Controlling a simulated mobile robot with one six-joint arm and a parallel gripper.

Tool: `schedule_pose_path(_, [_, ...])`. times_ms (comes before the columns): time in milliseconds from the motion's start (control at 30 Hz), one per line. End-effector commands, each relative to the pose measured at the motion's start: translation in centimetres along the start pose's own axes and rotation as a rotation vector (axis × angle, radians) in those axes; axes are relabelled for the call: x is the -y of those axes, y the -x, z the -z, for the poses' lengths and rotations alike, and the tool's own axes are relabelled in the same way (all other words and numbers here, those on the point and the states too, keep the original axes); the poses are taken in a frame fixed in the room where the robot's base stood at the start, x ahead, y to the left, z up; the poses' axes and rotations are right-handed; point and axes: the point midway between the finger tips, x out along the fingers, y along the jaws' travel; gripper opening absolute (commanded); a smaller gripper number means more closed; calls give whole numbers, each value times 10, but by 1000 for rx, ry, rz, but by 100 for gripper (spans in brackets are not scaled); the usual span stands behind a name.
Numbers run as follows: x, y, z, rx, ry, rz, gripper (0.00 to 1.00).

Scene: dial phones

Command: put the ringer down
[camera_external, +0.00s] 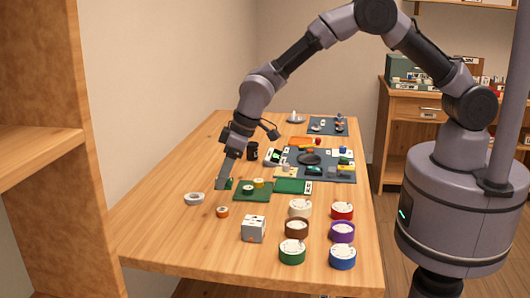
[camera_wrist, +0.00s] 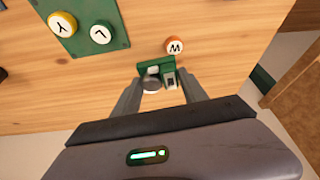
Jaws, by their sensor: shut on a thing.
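The ringer (camera_wrist: 150,70), a small green piece with a round grey metal part and a pale part, sits between the fingertips of my gripper (camera_wrist: 160,84) in the wrist view. My gripper is shut on it. In the external view my gripper (camera_external: 223,183) points down at the left side of the wooden table (camera_external: 170,225), with the green ringer (camera_external: 229,184) at its tips. It is low over the table; I cannot tell whether the ringer touches the wood. My fingers hide part of it.
A green mat (camera_external: 243,197) with two round lettered pieces lies just right of my gripper. An orange-rimmed disc (camera_external: 222,211) and a white ring (camera_external: 194,199) lie nearer the front. A white cube (camera_external: 254,228) and several coloured round tubs stand at the front right. Bare wood lies left.

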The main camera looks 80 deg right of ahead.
Motion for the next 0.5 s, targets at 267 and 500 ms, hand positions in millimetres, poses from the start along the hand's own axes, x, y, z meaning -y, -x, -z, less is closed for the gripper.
schedule_pose_path(267, [-107, 15, -67, -6, -109, -57, 0])
schedule_pose_path(500, [-127, -5, -45, -12, -121, -67, 0])
